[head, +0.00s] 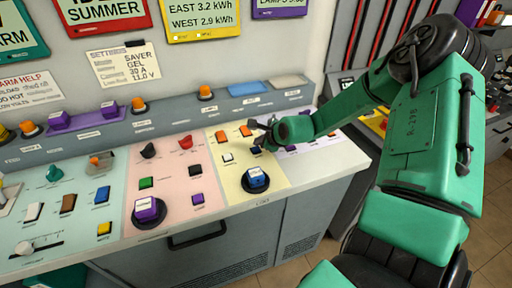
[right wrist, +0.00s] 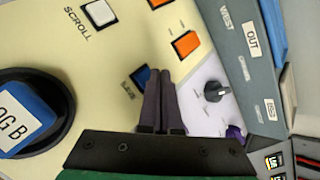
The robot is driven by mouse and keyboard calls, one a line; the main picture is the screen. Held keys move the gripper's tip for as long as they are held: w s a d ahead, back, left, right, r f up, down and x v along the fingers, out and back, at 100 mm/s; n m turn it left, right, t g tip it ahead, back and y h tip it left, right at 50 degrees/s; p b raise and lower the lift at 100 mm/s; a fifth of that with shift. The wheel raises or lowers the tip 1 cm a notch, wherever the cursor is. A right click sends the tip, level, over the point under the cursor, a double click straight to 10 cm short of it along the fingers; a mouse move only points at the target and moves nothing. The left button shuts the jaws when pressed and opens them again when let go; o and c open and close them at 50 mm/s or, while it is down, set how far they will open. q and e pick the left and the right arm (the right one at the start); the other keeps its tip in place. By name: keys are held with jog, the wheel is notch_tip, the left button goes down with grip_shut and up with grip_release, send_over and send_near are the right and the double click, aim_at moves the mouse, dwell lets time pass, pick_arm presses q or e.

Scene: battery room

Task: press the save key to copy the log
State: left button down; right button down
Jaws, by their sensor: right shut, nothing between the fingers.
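The save key is a small dark blue key (right wrist: 141,76) with a slanted label beside it that seems to read SAVE. It lies on the cream panel (head: 236,172), at the fingertips of my right gripper (right wrist: 162,76). The fingers are shut together with nothing between them and partly cover the key. I cannot tell whether they touch it. In the head view my right gripper (head: 264,134) reaches in from the right over the cream panel and hides much of the key. My left gripper is not in view.
A big blue button marked LOG B (right wrist: 20,122) sits in a black ring close by. A white SCROLL key (right wrist: 99,13) and orange keys (right wrist: 186,44) share the panel. A white panel with a black knob (right wrist: 216,91) adjoins it. Pink and green panels (head: 165,172) lie left.

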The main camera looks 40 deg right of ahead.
aim_at(259, 150)
jog(key=shift+r, duration=0.1)
notch_tip(259, 150, up, 5)
jog(key=p, duration=0.3)
jog(key=shift+p, duration=0.3)
dwell(0.7)
